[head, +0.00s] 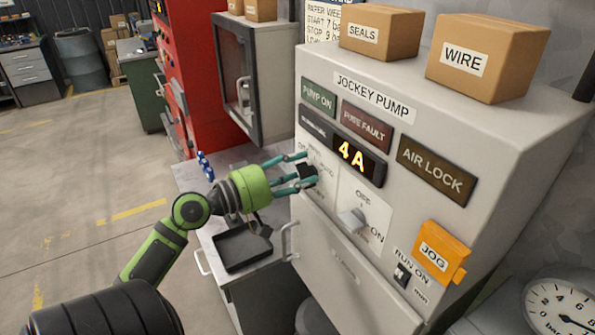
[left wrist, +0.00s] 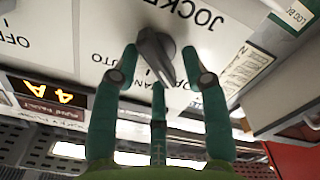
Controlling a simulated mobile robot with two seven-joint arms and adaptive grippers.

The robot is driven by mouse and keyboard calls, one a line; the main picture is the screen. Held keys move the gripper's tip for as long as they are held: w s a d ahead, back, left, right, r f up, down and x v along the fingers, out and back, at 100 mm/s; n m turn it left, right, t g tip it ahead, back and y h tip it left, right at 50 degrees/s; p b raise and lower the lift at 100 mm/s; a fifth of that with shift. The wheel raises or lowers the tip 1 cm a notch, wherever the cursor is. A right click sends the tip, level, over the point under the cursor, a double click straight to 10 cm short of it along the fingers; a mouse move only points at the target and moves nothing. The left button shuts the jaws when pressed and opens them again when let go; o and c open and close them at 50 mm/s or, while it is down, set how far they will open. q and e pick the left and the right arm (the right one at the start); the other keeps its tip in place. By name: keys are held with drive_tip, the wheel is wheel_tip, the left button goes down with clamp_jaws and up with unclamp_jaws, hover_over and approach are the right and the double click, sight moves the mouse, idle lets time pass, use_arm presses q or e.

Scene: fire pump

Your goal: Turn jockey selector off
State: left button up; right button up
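The jockey pump panel (head: 345,260) is a light grey cabinet front marked "JOCKEY PUMP", with a lit "4 A" display (head: 357,156). My left gripper (head: 303,176) is at the panel's left side, in front of the selector's label plate, and hides much of it. In the left wrist view, the grey selector knob (left wrist: 153,50) lies between the spread teal fingertips (left wrist: 160,62). The gripper is open, with visible gaps beside the knob. Lettering reading "AUTO" and part of "HAND" shows around it. The knob's exact setting is hard to tell. My right gripper is not in view.
A grey OFF/ON lever (head: 352,219) is right of the selector. An orange JOG cover (head: 442,252) and a RUN ON switch (head: 402,275) are lower right. Boxes (head: 487,58) stand on top. A black tray (head: 242,247) lies on the bench below my gripper.

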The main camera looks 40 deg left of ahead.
use_arm(q)
drive_tip(key=v, duration=1.2)
idle(0.4)
